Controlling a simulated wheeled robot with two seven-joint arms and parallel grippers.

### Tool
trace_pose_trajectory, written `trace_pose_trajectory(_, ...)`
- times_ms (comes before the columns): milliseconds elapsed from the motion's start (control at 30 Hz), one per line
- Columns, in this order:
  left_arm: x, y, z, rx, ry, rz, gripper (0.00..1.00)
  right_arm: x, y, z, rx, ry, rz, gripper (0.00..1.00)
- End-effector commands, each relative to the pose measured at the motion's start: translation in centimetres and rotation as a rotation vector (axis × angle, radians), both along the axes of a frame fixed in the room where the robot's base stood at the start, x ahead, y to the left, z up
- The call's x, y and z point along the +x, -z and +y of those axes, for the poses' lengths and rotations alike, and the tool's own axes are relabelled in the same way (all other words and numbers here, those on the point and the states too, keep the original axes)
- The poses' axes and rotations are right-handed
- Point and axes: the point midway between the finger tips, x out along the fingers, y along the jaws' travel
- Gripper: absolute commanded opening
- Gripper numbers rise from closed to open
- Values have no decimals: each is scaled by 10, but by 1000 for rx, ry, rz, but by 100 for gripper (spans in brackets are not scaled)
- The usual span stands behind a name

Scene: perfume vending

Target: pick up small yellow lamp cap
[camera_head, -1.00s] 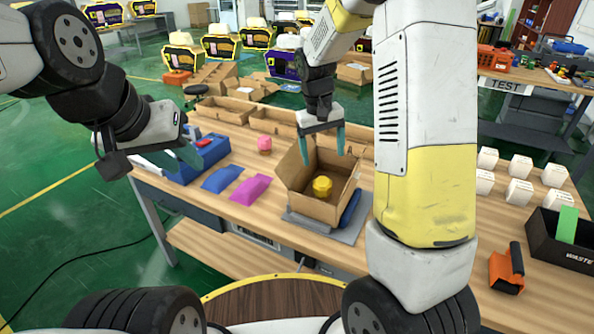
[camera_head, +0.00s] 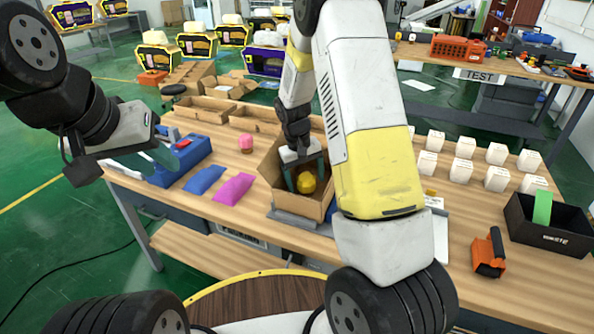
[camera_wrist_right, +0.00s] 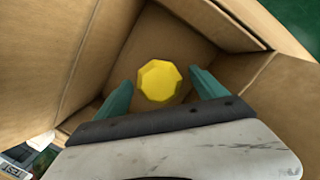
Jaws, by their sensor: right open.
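The small yellow lamp cap (camera_head: 306,183) lies inside an open cardboard box (camera_head: 268,172) on the wooden table. In the right wrist view the yellow cap (camera_wrist_right: 159,81) is a faceted yellow piece at the box's bottom. My right gripper (camera_head: 306,188) reaches down into the box, its teal fingers open on either side of the cap. In the right wrist view its fingertips (camera_wrist_right: 160,82) flank the cap with a gap on both sides. My left gripper (camera_head: 172,160) hangs at the left over the table near a blue toolbox; its finger spacing is hard to see.
A blue packet (camera_head: 205,180), a magenta packet (camera_head: 235,189) and a pink cap (camera_head: 246,143) lie left of the box. At right are several white boxes (camera_head: 464,147), a black waste bin (camera_head: 540,237) and an orange tool (camera_head: 489,254).

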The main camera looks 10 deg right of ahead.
Motion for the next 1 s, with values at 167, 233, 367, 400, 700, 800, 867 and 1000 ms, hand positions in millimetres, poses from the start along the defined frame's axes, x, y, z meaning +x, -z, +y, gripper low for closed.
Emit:
trace_pose_trajectory(167, 0, 0, 0, 0, 0, 0, 31, 0, 7, -1, 0, 0, -1, 81)
trace_pose_trajectory(233, 0, 0, 0, 0, 0, 0, 31, 0, 7, -1, 0, 0, -2, 81)
trace_pose_trajectory(367, 0, 0, 0, 0, 0, 0, 31, 0, 7, -1, 0, 0, -1, 69)
trace_pose_trajectory(400, 0, 0, 0, 0, 0, 0, 31, 0, 7, -1, 0, 0, -1, 61)
trace_pose_trajectory(700, 0, 0, 0, 0, 0, 0, 31, 0, 7, -1, 0, 0, -2, 13)
trace_pose_trajectory(800, 0, 0, 0, 0, 0, 0, 31, 0, 7, -1, 0, 0, -2, 13)
trace_pose_trajectory(867, 0, 0, 0, 0, 0, 0, 31, 1, 6, -1, 0, 0, -2, 13)
trace_pose_trajectory(1000, 0, 0, 0, 0, 0, 0, 31, 1, -6, -1, 1, -1, -4, 13)
